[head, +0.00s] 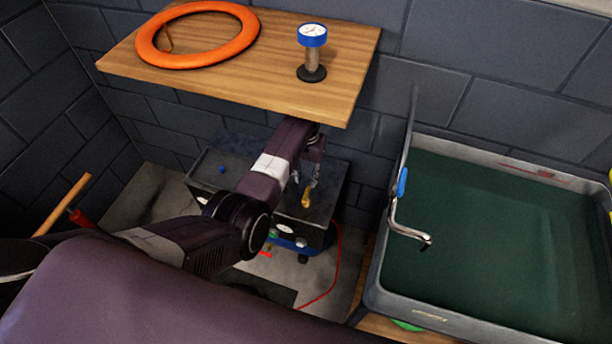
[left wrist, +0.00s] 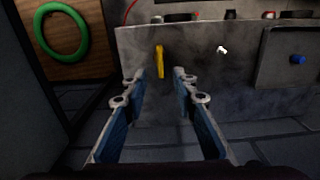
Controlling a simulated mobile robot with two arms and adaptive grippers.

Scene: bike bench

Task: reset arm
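My left arm reaches from the lower left of the head view. Its gripper (head: 308,178) hangs under the wooden shelf's front edge, over a dark grey box-like unit (head: 232,172). In the left wrist view my left gripper (left wrist: 160,75) has its two blue-padded fingers well apart, with nothing between them. A small yellow piece (left wrist: 159,60) lies on the grey surface just beyond the fingertips. A yellow piece also shows below the gripper in the head view (head: 307,197). My right gripper is in neither view.
A wooden shelf (head: 215,85) holds an orange ring (head: 152,50) and a blue-topped gauge (head: 312,50). A grey tray with green inside (head: 480,240) stands at right, a metal crank (head: 408,232) at its left edge. A red cable (head: 334,270) runs below. A green ring (left wrist: 62,32) is at upper left in the wrist view.

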